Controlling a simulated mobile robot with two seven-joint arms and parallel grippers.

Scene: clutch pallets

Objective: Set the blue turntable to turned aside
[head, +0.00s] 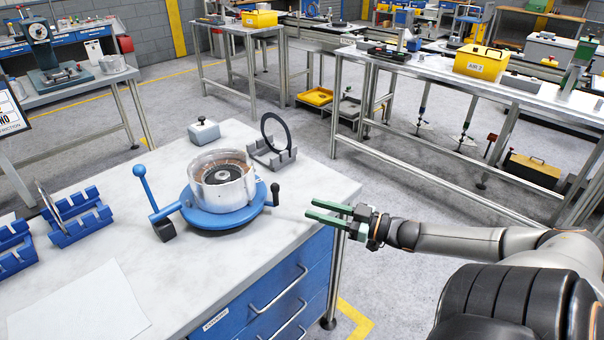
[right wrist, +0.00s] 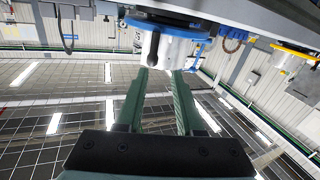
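My right gripper (head: 310,209) is just right of that handle at the bench edge, green fingers apart and empty, pointing left. In the right wrist view the turntable (right wrist: 168,24) and its black handle (right wrist: 153,48) show beyond the open fingertips (right wrist: 161,72), apparently not touching. My left gripper is not in view.
A blue ball-topped lever (head: 145,190) stands left of the turntable. A grey stand with a black ring (head: 276,135) and a small grey block (head: 204,131) are behind. Blue racks (head: 76,219) and a white sheet (head: 78,306) lie left. The aisle right of the bench is free.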

